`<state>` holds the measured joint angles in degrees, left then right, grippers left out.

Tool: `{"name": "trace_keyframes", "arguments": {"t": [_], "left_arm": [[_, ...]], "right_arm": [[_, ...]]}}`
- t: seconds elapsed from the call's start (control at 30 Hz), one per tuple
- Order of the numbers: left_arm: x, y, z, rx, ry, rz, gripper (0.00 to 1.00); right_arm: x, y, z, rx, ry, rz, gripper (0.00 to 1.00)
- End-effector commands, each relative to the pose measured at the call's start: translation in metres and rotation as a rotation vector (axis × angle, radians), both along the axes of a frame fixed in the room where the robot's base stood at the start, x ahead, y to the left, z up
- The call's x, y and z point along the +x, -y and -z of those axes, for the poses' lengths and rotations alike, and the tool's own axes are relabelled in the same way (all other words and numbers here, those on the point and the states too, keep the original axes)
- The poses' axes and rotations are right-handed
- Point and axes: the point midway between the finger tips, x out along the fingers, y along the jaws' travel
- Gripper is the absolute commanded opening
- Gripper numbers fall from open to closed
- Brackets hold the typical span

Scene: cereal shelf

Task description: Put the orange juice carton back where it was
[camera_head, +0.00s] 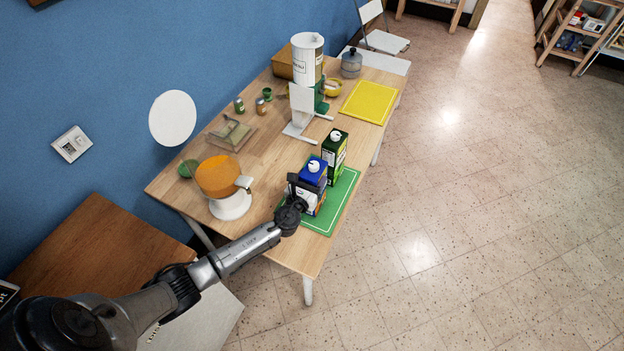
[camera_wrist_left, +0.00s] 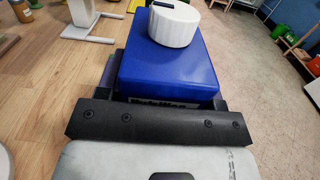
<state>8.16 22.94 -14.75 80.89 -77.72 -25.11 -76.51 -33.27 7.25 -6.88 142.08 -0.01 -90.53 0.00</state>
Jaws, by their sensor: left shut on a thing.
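A blue carton (camera_head: 313,178) with a white cap is upright at the near part of the green mat (camera_head: 343,196). It also shows in the left wrist view (camera_wrist_left: 170,60), straight ahead of the gripper. My left gripper (camera_head: 296,192) is shut on this blue carton from its near left side. I cannot tell whether the carton's base touches the mat. A green carton (camera_head: 334,152) with a white cap stands just behind it at the mat's far part. I cannot read which carton is orange juice. My right gripper is not in view.
An orange-topped white appliance (camera_head: 217,182) stands left of the gripper. A white dispenser (camera_head: 307,60) stands further back, with a yellow mat (camera_head: 370,102) to its right. Small jars and a tray (camera_head: 232,135) sit along the wall side. The table's right edge runs close beside the green mat.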

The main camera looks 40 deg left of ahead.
Motion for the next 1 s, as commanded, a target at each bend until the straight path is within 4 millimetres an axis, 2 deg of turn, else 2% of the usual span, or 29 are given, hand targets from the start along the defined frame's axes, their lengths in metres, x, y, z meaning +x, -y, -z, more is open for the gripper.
{"name": "trace_keyframes", "arguments": {"t": [0.2, 0.23, 0.43, 0.5, 0.8, 1.0], "left_arm": [[0.001, 0.0, 0.003, 0.001, 0.003, 0.0, 0.0], [0.0, 0.0, 0.003, 0.0, 0.0, 0.0, 0.62], [0.0, 0.0, 0.002, 0.0, 0.0, 0.0, 0.82], [0.0, 0.0, 0.002, 0.0, 0.0, 0.0, 0.86], [0.0, 0.0, -0.003, 0.0, 0.0, 0.0, 0.86], [-0.029, 0.007, -0.001, 0.0, -0.002, 0.002, 0.86]], "right_arm": [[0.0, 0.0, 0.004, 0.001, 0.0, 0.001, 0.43], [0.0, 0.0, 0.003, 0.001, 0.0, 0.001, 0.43], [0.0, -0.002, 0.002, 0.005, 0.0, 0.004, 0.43], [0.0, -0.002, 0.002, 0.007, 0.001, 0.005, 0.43], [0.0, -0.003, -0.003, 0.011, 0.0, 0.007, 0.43], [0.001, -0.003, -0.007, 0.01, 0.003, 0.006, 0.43]]}}
